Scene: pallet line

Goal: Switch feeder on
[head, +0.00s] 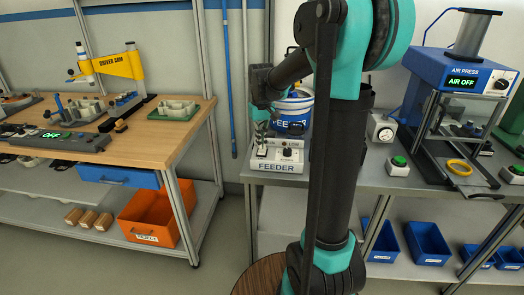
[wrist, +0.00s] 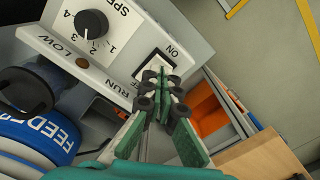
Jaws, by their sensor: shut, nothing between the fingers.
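The feeder (head: 277,166) is a white control box below a blue bowl (head: 294,108), right of centre on the grey bench in the head view. Its sloped panel (wrist: 120,48) fills the upper left of the wrist view, with a speed dial (wrist: 91,24) and a rocker switch (wrist: 156,63) marked ON and OFF. My gripper (wrist: 158,88) is shut and empty, its fingertips right at the switch and partly covering it. In the head view my gripper (head: 260,135) is just above the box's left part. I cannot tell which way the rocker is tipped, nor whether the fingertips touch it.
The blue bowl also shows close to my gripper in the wrist view (wrist: 38,135). Right of the feeder stand a white gauge box (head: 381,131), a green button (head: 398,161) and a blue air press (head: 458,80). A wooden workbench (head: 160,140) is at left, with open floor between.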

